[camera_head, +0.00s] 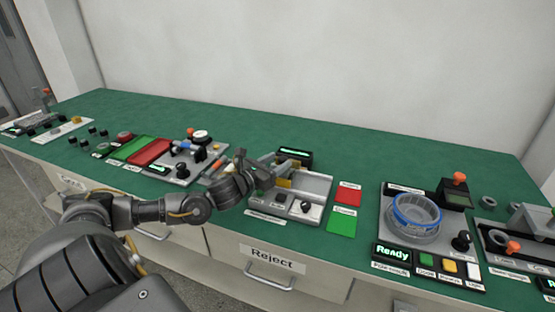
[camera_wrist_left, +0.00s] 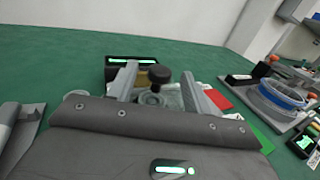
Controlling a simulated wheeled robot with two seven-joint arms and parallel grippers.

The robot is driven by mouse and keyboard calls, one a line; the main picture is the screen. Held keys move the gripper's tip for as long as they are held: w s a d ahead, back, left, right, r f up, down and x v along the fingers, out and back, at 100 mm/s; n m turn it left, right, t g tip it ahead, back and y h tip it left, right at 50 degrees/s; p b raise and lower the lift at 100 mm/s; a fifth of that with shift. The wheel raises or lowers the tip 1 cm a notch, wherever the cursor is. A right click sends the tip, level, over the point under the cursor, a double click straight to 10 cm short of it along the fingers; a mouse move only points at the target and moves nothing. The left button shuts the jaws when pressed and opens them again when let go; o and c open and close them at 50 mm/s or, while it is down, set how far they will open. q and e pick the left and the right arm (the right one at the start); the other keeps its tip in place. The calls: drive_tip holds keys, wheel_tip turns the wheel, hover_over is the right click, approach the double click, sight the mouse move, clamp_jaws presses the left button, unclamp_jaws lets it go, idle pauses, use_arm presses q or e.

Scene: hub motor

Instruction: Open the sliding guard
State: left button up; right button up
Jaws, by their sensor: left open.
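A light grey station (camera_head: 318,187) with a shallow tray and a black knob (camera_head: 305,206) stands at the middle of the bench. My left gripper (camera_head: 284,175) reaches over its left part. In the left wrist view the gripper (camera_wrist_left: 160,88) is open, its two grey fingers apart. A black round knob (camera_wrist_left: 158,75) on a short stem shows between them in the picture. I cannot tell whether the fingers touch it. My gripper hides part of the station, and the sliding guard cannot be told apart clearly. My right gripper does not show.
A small display (camera_head: 294,154) stands behind the station. Red (camera_head: 348,193) and green (camera_head: 342,221) pads lie to its right. Farther right is a fixture with a blue ring (camera_head: 416,210) and a "Ready" display (camera_head: 392,252). Another device (camera_head: 182,160) stands at left.

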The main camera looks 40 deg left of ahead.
use_arm(q)
drive_tip(key=shift+w, duration=0.65)
drive_tip(key=shift+c, duration=0.3)
clamp_jaws()
